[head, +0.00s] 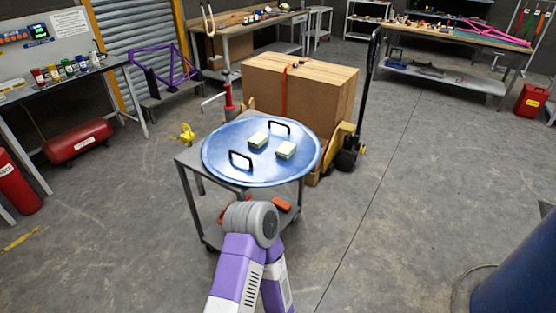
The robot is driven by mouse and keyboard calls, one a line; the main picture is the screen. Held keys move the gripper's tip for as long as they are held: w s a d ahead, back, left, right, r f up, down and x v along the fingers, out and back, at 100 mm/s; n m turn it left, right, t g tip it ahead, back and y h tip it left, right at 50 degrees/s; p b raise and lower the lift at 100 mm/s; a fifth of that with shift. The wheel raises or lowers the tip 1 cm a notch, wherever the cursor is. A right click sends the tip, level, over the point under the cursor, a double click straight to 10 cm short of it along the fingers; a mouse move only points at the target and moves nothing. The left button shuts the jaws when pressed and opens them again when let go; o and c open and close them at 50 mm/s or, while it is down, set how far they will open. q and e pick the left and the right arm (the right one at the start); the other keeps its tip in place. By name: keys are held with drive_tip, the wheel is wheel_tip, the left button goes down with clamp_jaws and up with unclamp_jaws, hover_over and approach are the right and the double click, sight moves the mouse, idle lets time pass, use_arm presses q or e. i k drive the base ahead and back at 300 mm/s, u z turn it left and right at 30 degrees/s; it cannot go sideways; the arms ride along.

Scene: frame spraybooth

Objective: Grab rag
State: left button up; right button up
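No thing in the head view is plainly a rag. Two small pale yellow-green pads, one at the back left (258,141) and one at the front right (285,150), lie apart on a round blue tray (225,140). I cannot tell whether they are folded rags or sponges. The tray has two black handles and sits on a grey cart (190,160). A purple and grey link of one of my arms shows at the bottom middle, in front of the cart. Neither of my grippers is in view.
A strapped cardboard box (320,90) on a yellow pallet jack (337,150) stands just behind the cart. A blue cylinder (520,270) is at the lower right. Workbenches line the left and back. The floor right of the cart is clear.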

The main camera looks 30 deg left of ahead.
sight(287, 148)
drive_tip(key=k, duration=0.85)
drive_tip(key=u, duration=1.1)
drive_tip(key=i, duration=1.2)
drive_tip(key=u, duration=0.55)
